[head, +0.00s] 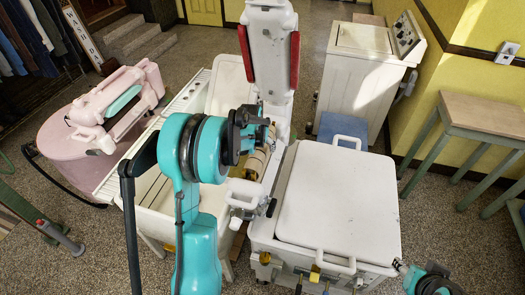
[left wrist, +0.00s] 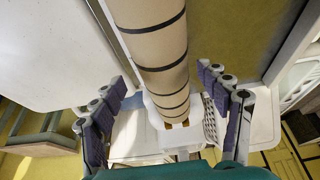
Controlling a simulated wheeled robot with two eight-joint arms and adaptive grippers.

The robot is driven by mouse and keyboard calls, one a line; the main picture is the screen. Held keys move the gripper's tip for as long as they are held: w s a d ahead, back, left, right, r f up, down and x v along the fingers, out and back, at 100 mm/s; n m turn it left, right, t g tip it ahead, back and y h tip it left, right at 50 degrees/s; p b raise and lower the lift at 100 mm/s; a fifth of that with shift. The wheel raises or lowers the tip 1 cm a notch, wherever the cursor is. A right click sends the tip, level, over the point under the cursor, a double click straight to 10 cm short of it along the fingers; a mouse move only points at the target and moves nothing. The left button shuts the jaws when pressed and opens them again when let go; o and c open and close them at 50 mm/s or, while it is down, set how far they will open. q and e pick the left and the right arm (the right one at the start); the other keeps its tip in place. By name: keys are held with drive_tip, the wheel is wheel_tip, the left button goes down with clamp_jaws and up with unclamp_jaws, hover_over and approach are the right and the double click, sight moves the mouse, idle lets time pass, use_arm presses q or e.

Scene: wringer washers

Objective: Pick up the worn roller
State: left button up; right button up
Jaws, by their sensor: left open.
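The worn roller (left wrist: 158,60) is a cream cylinder with dark bands. In the left wrist view it runs from the top edge down between the fingers of my left gripper (left wrist: 165,88). The fingers stand apart on both sides of it, with gaps and no visible contact. In the head view the roller (head: 254,163) shows partly behind my left gripper (head: 262,133), beside the white wringer column. My left arm hides part of it. Part of my right arm (head: 436,282) shows at the bottom right; its jaws cannot be made out.
A white lidded washer (head: 340,200) with handles stands right of the roller. A white tub (head: 228,88) lies behind my left arm. A pink wringer washer (head: 115,105) stands at the left. Another white washer (head: 362,72) and a wooden-topped table (head: 485,115) stand at the right.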

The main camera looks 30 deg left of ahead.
sight(260, 147)
use_arm(q)
drive_tip(key=x, duration=0.4)
drive_tip(key=shift+w+a+f+b, duration=0.15)
drive_tip(key=shift+w+a+b, duration=0.05)
drive_tip(key=shift+a+b, duration=0.1)
clamp_jaws()
